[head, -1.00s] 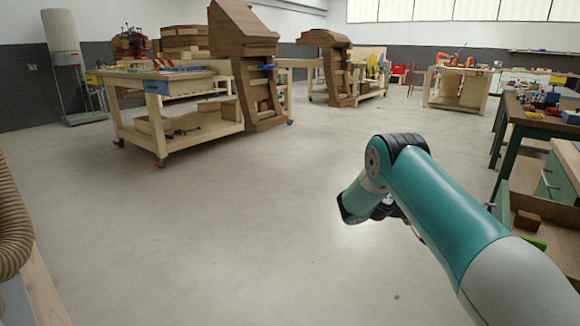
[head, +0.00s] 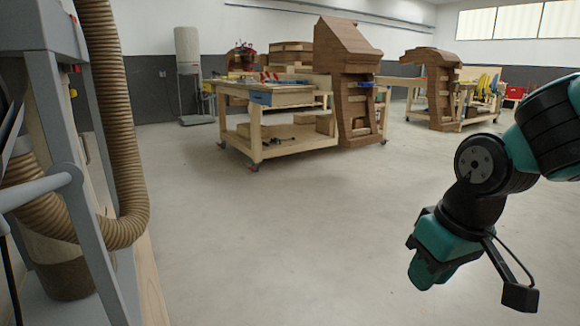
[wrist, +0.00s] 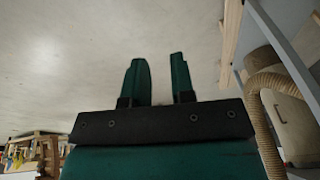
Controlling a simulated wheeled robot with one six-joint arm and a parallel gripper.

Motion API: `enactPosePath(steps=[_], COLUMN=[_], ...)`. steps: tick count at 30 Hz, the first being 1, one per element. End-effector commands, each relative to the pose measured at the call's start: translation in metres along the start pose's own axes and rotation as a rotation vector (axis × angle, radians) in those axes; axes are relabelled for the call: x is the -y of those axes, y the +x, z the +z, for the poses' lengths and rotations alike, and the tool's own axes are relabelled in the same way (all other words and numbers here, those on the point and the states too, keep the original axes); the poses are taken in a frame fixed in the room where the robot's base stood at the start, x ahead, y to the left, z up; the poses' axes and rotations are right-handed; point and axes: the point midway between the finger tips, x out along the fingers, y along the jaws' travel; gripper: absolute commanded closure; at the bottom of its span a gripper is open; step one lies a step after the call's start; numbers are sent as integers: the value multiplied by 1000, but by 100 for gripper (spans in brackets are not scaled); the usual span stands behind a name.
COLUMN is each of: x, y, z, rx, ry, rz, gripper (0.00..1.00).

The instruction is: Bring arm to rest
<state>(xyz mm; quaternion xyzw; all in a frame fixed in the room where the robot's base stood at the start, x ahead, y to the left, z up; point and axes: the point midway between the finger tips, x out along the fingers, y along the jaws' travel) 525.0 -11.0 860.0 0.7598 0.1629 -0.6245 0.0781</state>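My arm shows at the right side of the head view, folded and bent downward at a black wrist joint. My gripper (head: 428,270) hangs low at the right of the head view, over bare floor. In the wrist view my gripper (wrist: 159,62) has two teal fingers standing apart with a clear gap between them. Nothing is between the fingers, and only pale floor shows behind them.
A grey metal frame (head: 45,100) with a ribbed brown hose (head: 115,120) stands close on the left. A wooden workbench (head: 262,128) and tall brown wooden forms (head: 345,80) stand farther back. The concrete floor (head: 270,240) between is clear.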

Motion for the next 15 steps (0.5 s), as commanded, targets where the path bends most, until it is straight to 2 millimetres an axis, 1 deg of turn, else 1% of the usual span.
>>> enactPosePath(steps=[1, 3, 5, 6, 8, 9, 10, 14, 15], x=[22, 48, 69, 81, 98, 102, 102, 104, 104], y=[-8, -17, -24, -28, -34, -50, -60, -91, -101], z=[16, 39, 59, 73, 94, 94, 90, 82, 80], rx=[2, 14, 24, 33, 45, 50, 51, 51, 51], ry=[-45, -105, -156, -189, -240, -249, -244, -242, -242], rz=[-52, -122, -177, -211, -260, -272, -268, -267, -267], gripper=[77, 77, 77, 77, 77, 77, 77, 77, 77])
